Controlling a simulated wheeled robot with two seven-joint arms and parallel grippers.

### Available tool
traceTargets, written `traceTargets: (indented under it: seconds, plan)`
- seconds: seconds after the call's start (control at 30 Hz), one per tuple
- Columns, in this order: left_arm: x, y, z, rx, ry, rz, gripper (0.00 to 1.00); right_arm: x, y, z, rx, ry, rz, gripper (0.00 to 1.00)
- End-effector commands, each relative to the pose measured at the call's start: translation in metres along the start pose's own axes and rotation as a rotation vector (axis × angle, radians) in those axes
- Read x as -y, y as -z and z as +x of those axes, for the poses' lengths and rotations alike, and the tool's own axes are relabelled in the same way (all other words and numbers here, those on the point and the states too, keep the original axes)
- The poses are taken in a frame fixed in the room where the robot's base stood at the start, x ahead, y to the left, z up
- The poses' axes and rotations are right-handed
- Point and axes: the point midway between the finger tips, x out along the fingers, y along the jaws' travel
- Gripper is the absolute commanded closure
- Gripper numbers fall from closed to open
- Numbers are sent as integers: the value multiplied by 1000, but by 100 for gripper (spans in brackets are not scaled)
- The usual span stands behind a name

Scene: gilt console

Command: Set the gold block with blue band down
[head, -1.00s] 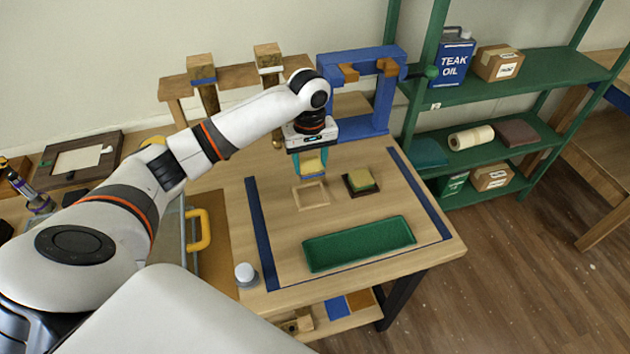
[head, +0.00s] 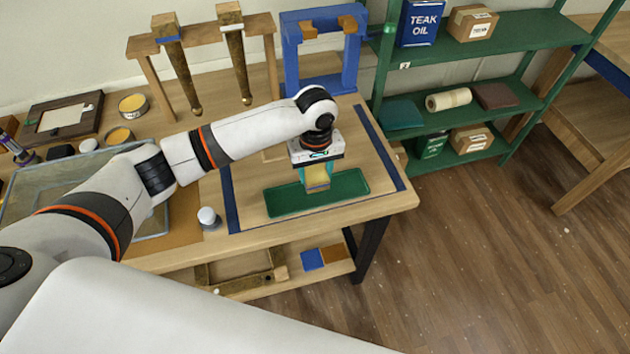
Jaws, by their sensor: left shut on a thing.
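My left gripper (head: 316,180) points down and is shut on the gold block with blue band (head: 317,174). The block is between the fingers, over the middle of the green tray (head: 282,202). The fingers hide part of the block. I cannot tell whether the block touches the tray floor or hangs just above it. The rest of the tray looks empty. My right gripper is not in view.
A white-capped jar (head: 208,217) stands left of the tray. A green shelf (head: 480,50) stands to the right.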

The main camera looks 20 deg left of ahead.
Motion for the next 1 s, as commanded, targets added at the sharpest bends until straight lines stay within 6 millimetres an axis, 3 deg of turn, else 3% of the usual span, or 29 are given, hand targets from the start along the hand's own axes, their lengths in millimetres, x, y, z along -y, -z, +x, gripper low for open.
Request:
traceTargets:
  seconds: [0.33, 0.73, 0.77, 0.8, 0.87, 1.0]
  plan:
    - [0, 0, 40, -1, -1, 1, 73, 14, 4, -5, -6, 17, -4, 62]
    - [0, 1, 45, -1, 1, 1, 73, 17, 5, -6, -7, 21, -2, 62]
    - [0, 0, 45, 0, 1, 1, 45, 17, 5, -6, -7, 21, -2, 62]
    - [0, 0, 45, 0, 1, 1, 38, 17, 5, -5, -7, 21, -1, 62]
    - [0, 0, 45, 0, 1, 1, 29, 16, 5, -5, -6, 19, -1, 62]
    - [0, 0, 45, 0, 1, 1, 28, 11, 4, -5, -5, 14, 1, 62]
